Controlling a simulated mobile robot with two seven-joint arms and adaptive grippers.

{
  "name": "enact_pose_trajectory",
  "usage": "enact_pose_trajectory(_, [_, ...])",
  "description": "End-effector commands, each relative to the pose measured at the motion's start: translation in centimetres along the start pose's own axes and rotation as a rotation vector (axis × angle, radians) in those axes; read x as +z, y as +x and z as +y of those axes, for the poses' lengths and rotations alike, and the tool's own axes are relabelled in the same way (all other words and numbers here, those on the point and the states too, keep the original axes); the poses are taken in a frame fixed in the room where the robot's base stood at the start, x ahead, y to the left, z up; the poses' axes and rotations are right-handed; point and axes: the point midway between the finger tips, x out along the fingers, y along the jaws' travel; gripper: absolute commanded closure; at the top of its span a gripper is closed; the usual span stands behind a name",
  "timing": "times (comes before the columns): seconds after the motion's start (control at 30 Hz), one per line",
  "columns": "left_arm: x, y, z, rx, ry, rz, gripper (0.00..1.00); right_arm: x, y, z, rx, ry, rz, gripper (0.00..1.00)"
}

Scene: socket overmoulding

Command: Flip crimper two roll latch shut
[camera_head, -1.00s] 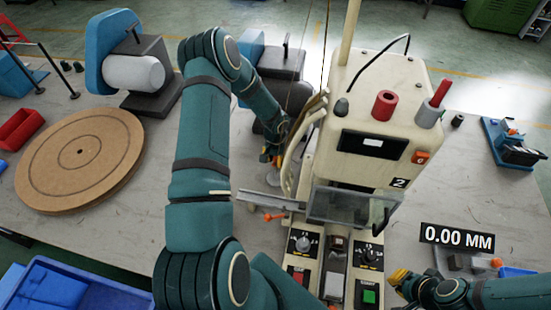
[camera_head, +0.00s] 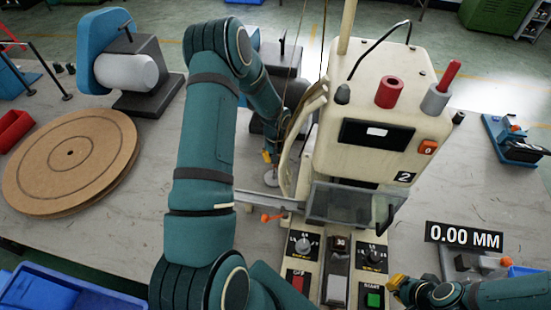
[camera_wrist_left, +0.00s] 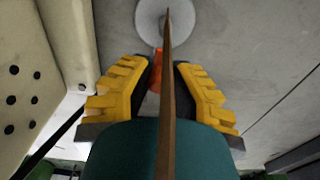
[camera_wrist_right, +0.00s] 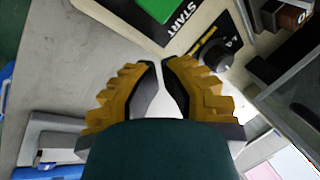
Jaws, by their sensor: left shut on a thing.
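Crimper two (camera_head: 360,145) is the cream machine marked 2, right of centre in the head view. My left gripper (camera_head: 268,156) is at the left side of this machine, beside its curved cream part (camera_head: 300,145). In the left wrist view, my left gripper (camera_wrist_left: 165,68) is shut on a small orange piece (camera_wrist_left: 156,75), mostly hidden between its fingers; I cannot tell whether it is the roll latch. A brown strip (camera_wrist_left: 168,110) crosses in front. My right gripper (camera_wrist_right: 160,68) is near the START button (camera_wrist_right: 160,8); its fingertips are close together, and I see nothing held.
An orange-tipped lever (camera_head: 270,217) sticks out left of the crimper's clear guard (camera_head: 350,205). A pale disc (camera_wrist_left: 165,22) lies beyond my left fingertips. A brown round board (camera_head: 70,160) lies at the left; a small fixture (camera_head: 470,265) stands by my right gripper.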

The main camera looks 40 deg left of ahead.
Motion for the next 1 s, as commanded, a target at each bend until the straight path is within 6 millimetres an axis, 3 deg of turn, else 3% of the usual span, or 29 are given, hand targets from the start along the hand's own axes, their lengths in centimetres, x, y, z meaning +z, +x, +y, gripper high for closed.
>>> enact_pose_trajectory(0.03, [0.3,0.2,0.1,0.000,0.001,-0.009,0.70,0.0,0.0,0.0,0.000,0.000,0.000,1.00])
enact_pose_trajectory(0.1, [0.3,0.2,0.1,0.000,0.001,-0.009,0.48,0.0,0.0,0.0,0.000,0.000,0.000,1.00])
enact_pose_trajectory(0.53, [0.0,-0.8,0.0,0.000,0.001,-0.001,0.48,0.0,0.0,0.0,0.000,-0.001,0.000,1.00])
enact_pose_trajectory(1.0, [0.1,-9.4,0.0,0.000,0.001,-0.002,0.48,0.0,0.0,0.0,0.000,0.000,0.000,1.00])
